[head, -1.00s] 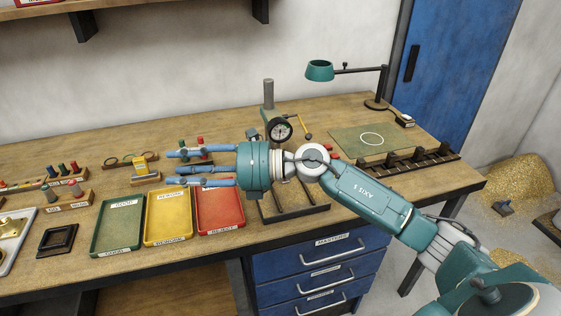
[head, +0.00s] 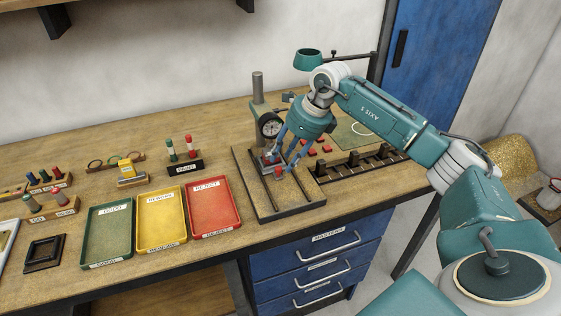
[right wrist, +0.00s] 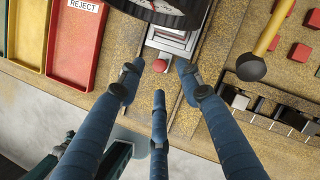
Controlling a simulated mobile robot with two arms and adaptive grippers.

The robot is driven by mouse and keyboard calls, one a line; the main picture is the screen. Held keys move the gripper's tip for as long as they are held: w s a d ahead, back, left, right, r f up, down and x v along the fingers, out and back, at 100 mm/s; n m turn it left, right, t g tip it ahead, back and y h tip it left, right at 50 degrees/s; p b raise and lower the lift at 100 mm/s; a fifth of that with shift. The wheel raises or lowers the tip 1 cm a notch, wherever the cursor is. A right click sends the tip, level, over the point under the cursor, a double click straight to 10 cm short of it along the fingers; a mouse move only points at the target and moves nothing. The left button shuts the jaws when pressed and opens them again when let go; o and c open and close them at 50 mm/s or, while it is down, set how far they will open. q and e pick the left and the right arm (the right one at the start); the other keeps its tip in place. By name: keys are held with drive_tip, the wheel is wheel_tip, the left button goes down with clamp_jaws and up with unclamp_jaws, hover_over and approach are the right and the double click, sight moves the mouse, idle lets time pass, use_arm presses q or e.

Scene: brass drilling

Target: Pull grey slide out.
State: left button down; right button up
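The grey slide (right wrist: 177,42) sits on the gauge stand's base (head: 288,208), below the dial gauge (head: 269,126). Its red ball knob (right wrist: 160,66) faces the front; the knob also shows in the head view, partly hidden by my fingers. My right gripper (head: 280,161) points down over the slide with its blue fingers spread. In the right wrist view two fingertips are on either side of the knob and the third is in front of it, with gaps visible. Nothing is held. My left gripper is not in view.
Red (head: 212,207), yellow (head: 162,219) and green (head: 107,233) trays lie left of the stand. A dark notched rack (head: 362,164) and small red blocks are at the right. The dial gauge stands close behind my fingers.

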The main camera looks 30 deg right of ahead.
sight(278, 167)
drive_tip(key=shift+p+x, duration=0.3)
drive_tip(key=shift+x, duration=1.65)
drive_tip(key=shift+r, duration=0.1)
clamp_jaws()
